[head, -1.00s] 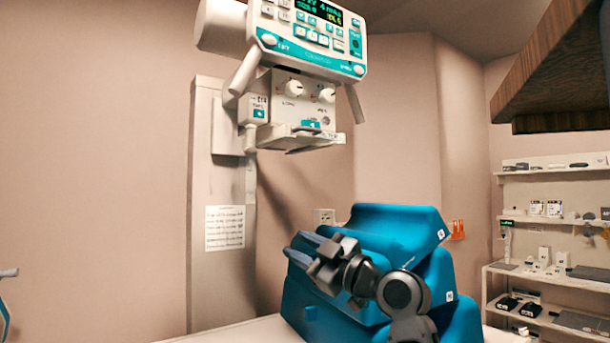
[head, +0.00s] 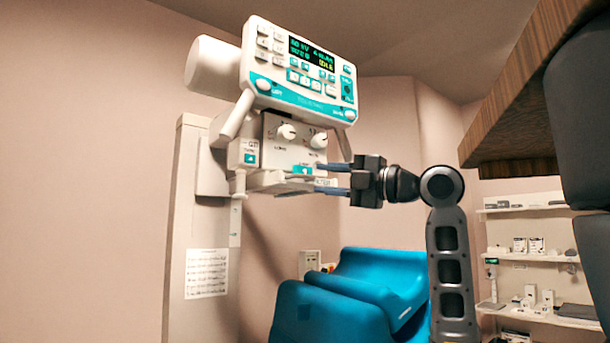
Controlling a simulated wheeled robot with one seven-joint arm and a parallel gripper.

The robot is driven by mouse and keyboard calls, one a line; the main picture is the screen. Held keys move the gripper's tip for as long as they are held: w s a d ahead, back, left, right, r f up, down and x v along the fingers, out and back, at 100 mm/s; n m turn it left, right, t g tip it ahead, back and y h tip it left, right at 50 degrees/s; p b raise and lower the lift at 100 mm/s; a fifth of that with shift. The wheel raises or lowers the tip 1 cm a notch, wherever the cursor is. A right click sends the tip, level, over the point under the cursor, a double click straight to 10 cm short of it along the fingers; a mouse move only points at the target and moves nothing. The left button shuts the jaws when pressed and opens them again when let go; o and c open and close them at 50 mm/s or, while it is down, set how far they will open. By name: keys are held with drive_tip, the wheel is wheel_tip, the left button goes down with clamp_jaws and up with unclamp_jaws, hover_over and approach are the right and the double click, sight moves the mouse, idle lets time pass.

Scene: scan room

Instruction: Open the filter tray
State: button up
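The filter tray (head: 327,182) is a pale, flat piece with a small label at the underside of the white collimator box (head: 290,150), below its two knobs. A teal tag sits just above it. My gripper (head: 306,180) reaches in from the right, pointing left. Its two blue-grey fingers are apart, one above the other, and the tray's labelled front end shows between them. The fingertips overlap the tray area in this view, so I cannot tell whether they touch it. The tray appears pushed in under the box.
The control panel (head: 300,72) with angled handles hangs directly above. A wall column (head: 200,220) stands to the left. Blue padded cushions (head: 375,280) lie below. A wooden overhang (head: 510,110) is at upper right, and shelves (head: 525,255) stand behind at right.

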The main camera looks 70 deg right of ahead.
sight(308, 176)
drive_tip(key=shift+p+x, duration=0.65)
drive_tip(key=shift+x, duration=2.05)
drive_tip(key=shift+c, duration=0.4)
drive_tip(key=c, duration=0.6)
drive_tip(key=shift+r, duration=0.1)
drive_tip(key=shift+s, duration=0.1)
